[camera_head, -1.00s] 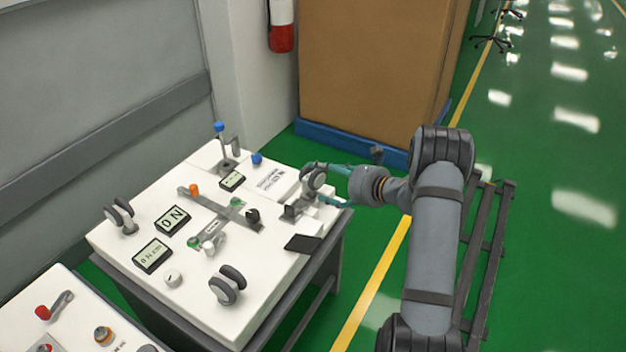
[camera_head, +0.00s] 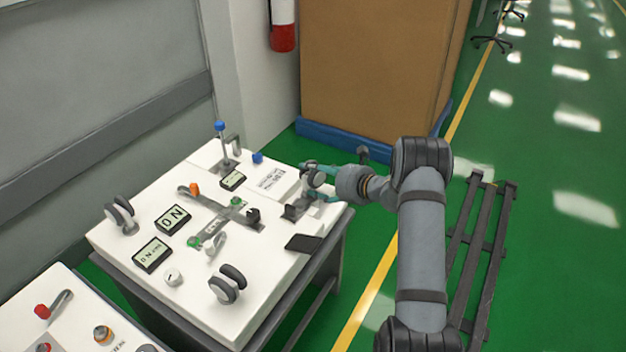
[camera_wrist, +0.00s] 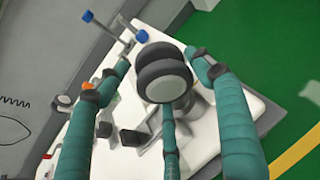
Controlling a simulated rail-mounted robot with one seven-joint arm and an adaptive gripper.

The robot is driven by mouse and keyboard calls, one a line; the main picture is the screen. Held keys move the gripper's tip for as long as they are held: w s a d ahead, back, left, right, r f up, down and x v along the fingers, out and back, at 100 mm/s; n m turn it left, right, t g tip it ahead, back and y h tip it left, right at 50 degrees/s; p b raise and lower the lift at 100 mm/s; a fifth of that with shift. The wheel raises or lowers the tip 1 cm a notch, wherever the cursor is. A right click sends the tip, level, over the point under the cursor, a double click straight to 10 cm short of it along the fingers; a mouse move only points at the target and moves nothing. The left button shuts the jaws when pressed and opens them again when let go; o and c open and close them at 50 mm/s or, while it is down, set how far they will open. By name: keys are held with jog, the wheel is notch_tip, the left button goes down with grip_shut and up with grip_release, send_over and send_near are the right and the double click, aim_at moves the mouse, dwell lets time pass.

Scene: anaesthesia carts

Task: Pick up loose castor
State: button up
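A grey twin-wheel castor (camera_head: 311,178) stands at the right edge of the white cart top, by a grey metal bracket (camera_head: 294,212). In the wrist view the castor (camera_wrist: 162,73) shows large, its wheels toward me. My gripper (camera_head: 320,182) has teal fingers and reaches in from the right around this castor. In the wrist view, my gripper (camera_wrist: 160,62) has fingers spread on both sides of the castor, with a gap on the left. A third finger lies below it, and contact there cannot be told. Two other castors stand on the cart, at left (camera_head: 121,214) and front (camera_head: 228,284).
The white cart top (camera_head: 205,272) also carries a cross-shaped metal fixture (camera_head: 222,221), displays (camera_head: 173,218), a blue-topped post (camera_head: 222,143) and a dark pad (camera_head: 303,243). A second panel (camera_head: 75,318) is at lower left.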

jog(key=shift+r, duration=0.1)
jog(key=c, duration=1)
jog(key=shift+r, duration=0.2)
jog(key=shift+c, duration=0.4)
jog(key=shift+w+a+r, duration=0.1)
jog(key=shift+w+r, duration=0.05)
jog(key=shift+r, duration=0.4)
notch_tip(320, 180, up, 3)
jog(key=shift+f+p, duration=0.1)
jog(key=shift+p, duration=0.4)
jog(key=w+d+r+p+v, duration=0.1)
jog(key=w+v, duration=0.1)
jog(key=v, duration=1)
jog(key=shift+d+r, duration=0.2)
jog(key=shift+r, duration=0.05)
jog(key=shift+s+d+r, duration=0.15)
jog(key=shift+d+r, duration=0.1)
jog(key=shift+d, duration=0.1)
